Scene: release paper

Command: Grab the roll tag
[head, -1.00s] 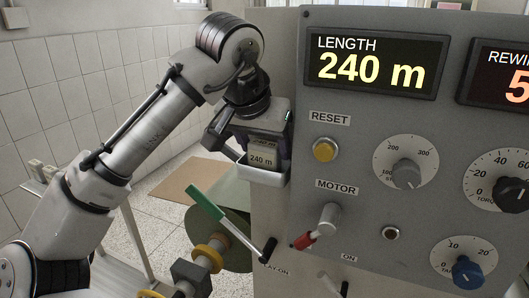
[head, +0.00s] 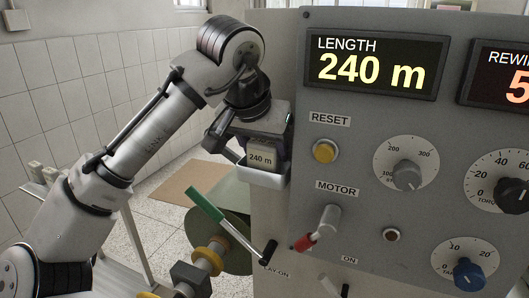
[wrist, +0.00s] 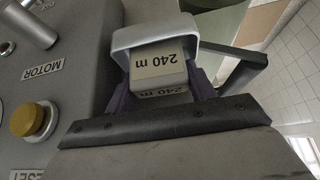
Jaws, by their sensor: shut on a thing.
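The roll tag (head: 261,158) is a small pale block printed "240 m", at the mouth of a white-grey holder tray on the side of the control panel. It also shows in the wrist view (wrist: 158,66), upside down, with the text on two faces. My gripper (head: 258,150) is over the holder and shut on the tag. In the wrist view, purple finger pads show on both sides of the tag. The fingertips are partly hidden by the tag and the holder.
The holder (head: 268,178) surrounds the tag's lower part, close to the panel edge. The grey panel (head: 350,130) with knobs, a yellow reset button (head: 325,152) and a red-tipped motor lever (head: 318,230) stands right. A green-handled lever (head: 222,222) and a roll (head: 236,258) lie below.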

